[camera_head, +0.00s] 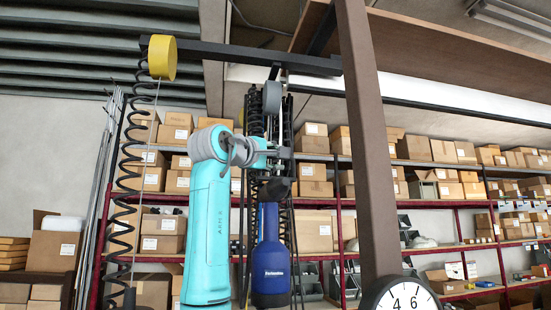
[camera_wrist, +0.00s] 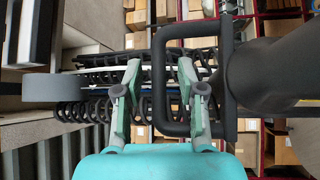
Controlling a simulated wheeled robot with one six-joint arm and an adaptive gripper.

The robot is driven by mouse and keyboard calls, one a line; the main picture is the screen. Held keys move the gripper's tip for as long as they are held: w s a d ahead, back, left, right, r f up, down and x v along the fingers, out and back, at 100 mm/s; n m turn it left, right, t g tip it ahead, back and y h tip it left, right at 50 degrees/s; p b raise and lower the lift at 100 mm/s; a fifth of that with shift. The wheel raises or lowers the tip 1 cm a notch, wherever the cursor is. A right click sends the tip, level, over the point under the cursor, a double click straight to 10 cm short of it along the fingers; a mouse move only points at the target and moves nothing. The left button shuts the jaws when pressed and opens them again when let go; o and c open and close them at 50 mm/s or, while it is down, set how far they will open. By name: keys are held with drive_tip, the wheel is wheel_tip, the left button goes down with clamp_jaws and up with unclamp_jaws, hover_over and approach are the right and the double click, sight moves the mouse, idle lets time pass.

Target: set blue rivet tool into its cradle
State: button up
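The blue rivet tool (camera_head: 271,262) hangs upright in the middle of the head view, with a dark neck at its top. In the wrist view a dark rectangular handle loop (camera_wrist: 158,75) lies across the fingers, beside a thick dark body (camera_wrist: 270,75) that seems to be part of the tool. My gripper (camera_wrist: 158,68) is open, with one finger on each side of the loop's near bar and a visible gap to it. In the head view my gripper (camera_head: 275,152) is just above the blue body, partly hidden. I cannot make out the cradle.
A dark overhead beam (camera_head: 250,52) carries a yellow reel (camera_head: 162,57) with a coiled hose (camera_head: 125,190) at the left. More coils hang behind my gripper. Shelves of boxes fill the back.

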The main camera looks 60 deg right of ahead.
clamp_jaws()
